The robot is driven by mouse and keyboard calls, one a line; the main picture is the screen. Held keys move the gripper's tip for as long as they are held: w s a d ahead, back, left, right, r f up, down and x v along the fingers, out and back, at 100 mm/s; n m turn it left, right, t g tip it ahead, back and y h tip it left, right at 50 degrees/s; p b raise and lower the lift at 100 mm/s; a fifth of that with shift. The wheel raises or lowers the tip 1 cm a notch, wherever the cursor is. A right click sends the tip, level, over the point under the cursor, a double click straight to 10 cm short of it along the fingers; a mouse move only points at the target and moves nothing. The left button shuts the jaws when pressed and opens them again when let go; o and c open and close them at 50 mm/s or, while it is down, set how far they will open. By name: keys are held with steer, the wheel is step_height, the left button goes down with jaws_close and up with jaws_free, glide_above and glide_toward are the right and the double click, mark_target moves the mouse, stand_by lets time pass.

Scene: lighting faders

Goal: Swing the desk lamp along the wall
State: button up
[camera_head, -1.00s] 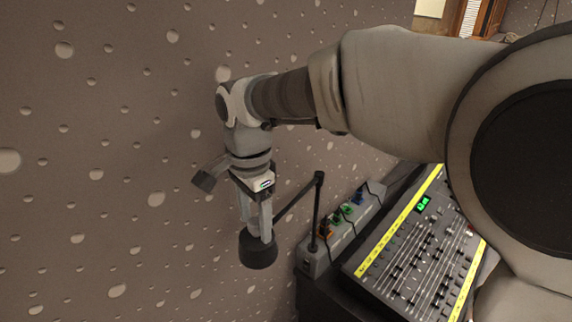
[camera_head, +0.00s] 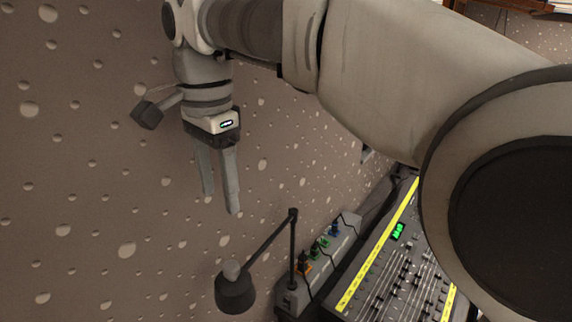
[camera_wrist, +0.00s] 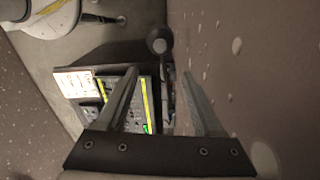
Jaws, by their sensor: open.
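The desk lamp (camera_head: 235,292) has a dark round head with a lighter knob on top, on a thin jointed arm from an upright post beside the mixing desk. Its head hangs out to the left of the post. My gripper (camera_head: 219,203) is open and empty, above the lamp head and apart from it, fingers pointing down. In the wrist view the lamp head (camera_wrist: 159,41) shows beyond the fingertips of my gripper (camera_wrist: 156,88), roughly between their lines.
A mixing desk (camera_head: 398,275) with faders and yellow strips stands at right. A grey power strip (camera_head: 345,233) with coloured plugs lies along the wall side. The speckled wall (camera_head: 80,200) fills the left. A white sheet (camera_wrist: 76,83) lies by the desk.

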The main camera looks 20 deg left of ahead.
steer(key=shift+c, duration=1.2)
steer(key=shift+d+f, duration=0.25)
steer(key=shift+c, duration=1.1)
steer(key=d+f+m+g+y, duration=0.1)
steer(key=d, duration=0.1)
steer(key=d+f+m+g+y+p, duration=0.1)
steer(key=d+f, duration=0.1)
steer(key=d+f+m+g+y, duration=0.1)
steer(key=d+f, duration=0.1)
steer(key=shift+d+m+p, duration=0.1)
steer(key=shift+m+p, duration=0.2)
steer(key=shift+p, duration=0.1)
jaws_close()
steer(key=w+d+f+m+t+y+p, duration=0.1)
steer(key=d+f+m+y, duration=0.1)
steer(key=d+m+y, duration=0.15)
steer(key=d+f+m+t+y+p, duration=0.1)
steer(key=d+f+m+y, duration=0.1)
steer(key=d+m, duration=0.2)
glide_toward(240, 275)
steer(key=shift+m+y, duration=0.25)
steer(key=shift+m, duration=0.2)
steer(key=f, duration=0.1)
steer(key=a+f, duration=0.2)
steer(key=f, duration=0.1)
steer(key=shift+s+a+f, duration=0.1)
steer(key=shift+s+a, duration=0.15)
steer(key=shift+s, duration=0.05)
steer(key=shift+a, duration=0.6)
